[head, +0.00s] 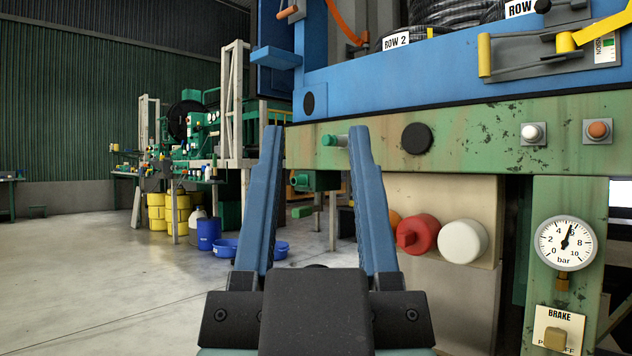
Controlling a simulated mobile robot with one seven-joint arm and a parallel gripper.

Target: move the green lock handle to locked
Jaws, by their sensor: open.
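My gripper (316,132) is open and empty, its two blue fingers pointing forward toward the machine's green beam. A short green handle (329,140) with a grey shaft sticks out of the beam. It shows between the fingertips, closer to the right one, whose tip hides its right end. Below the beam, also between the fingers, is a dark green block with a round green end (301,180). I cannot tell for sure which of these is the lock handle, nor any lock marking. No contact with the fingers is visible.
The green beam (470,136) carries a black round cap (417,138) and, at right, white and orange buttons. Red (420,233) and white (463,241) round knobs sit right of the right finger. A pressure gauge (566,243) stands further right. Open floor (90,280) lies left.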

